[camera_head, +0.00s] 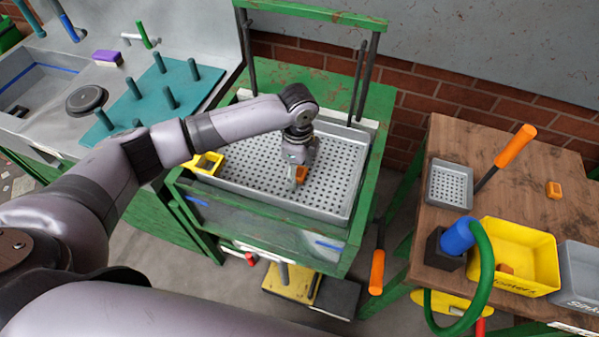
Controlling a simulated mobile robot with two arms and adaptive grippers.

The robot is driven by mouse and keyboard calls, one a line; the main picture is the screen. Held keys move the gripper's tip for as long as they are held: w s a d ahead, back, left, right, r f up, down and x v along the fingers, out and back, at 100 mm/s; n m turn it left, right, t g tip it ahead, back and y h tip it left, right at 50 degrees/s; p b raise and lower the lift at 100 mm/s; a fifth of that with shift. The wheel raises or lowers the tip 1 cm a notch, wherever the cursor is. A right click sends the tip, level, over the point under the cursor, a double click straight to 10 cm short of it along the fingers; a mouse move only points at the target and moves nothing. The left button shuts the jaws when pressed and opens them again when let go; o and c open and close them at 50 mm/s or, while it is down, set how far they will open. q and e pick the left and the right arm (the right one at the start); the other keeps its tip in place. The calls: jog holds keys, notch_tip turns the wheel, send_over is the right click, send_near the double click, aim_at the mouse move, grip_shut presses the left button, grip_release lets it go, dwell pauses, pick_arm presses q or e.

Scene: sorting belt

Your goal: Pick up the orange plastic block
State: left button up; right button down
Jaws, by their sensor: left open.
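My left gripper (297,178) points down over the grey perforated tray (245,174) on the green stand. It is open. A small orange block (302,173) is at its fingertips and partly hidden by them; I cannot tell whether the fingers touch it. Another orange block (554,190) lies on the wooden table at the right. My right gripper is not in view.
A yellow container (208,163) sits at the tray's left. The wooden table (470,145) holds a small grey tray (449,184), a yellow bin (525,245) and a grey bin (580,270).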

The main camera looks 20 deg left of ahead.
pick_arm(q)
jog(key=c, duration=1.2)
jog(key=shift+r, duration=0.1)
